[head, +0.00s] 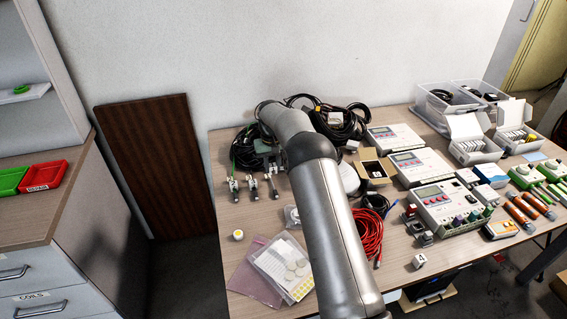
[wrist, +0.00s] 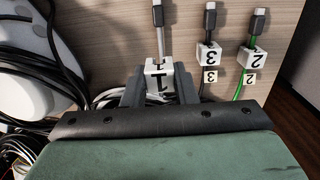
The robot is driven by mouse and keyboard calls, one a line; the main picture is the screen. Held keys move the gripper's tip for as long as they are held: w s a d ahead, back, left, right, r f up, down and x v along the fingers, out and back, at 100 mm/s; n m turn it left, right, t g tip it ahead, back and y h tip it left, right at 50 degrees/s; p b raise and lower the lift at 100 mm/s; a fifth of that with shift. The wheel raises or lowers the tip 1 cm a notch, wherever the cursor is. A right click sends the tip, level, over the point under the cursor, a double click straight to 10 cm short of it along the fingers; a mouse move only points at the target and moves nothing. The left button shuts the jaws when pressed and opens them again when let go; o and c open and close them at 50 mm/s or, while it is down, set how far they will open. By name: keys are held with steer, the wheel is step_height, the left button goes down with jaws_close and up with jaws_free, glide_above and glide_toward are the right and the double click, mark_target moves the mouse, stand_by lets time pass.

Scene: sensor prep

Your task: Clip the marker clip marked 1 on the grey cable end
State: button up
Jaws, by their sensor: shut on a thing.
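The white marker clip marked 1 (wrist: 157,78) is between the fingers of my gripper (wrist: 160,88), which is shut on it. In the wrist view the grey cable end (wrist: 163,38), with its dark-tipped connector, runs straight down to the top of this clip. The clip is in line with the cable and seems to touch it; I cannot tell whether the cable is seated in it.
Beside it are a black cable with a clip marked 3 (wrist: 208,54) and a green cable with a clip marked 2 (wrist: 252,60). Black cable coils (head: 338,122) lie behind. A clip marked 4 (head: 419,260) lies at the table's front. A white round object (wrist: 35,65) is close at left.

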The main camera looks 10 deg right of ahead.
mark_target(273, 183)
steer(key=shift+a+f, duration=0.1)
steer(key=shift+f, duration=0.05)
steer(key=shift+f+b, duration=1.25)
steer(key=shift+f, duration=1.05)
steer(key=shift+f+b, duration=0.65)
steer(key=shift+f, duration=0.3)
steer(key=o, duration=1)
steer(key=shift+r+p, duration=1.5)
steer(key=shift+r, duration=1.5)
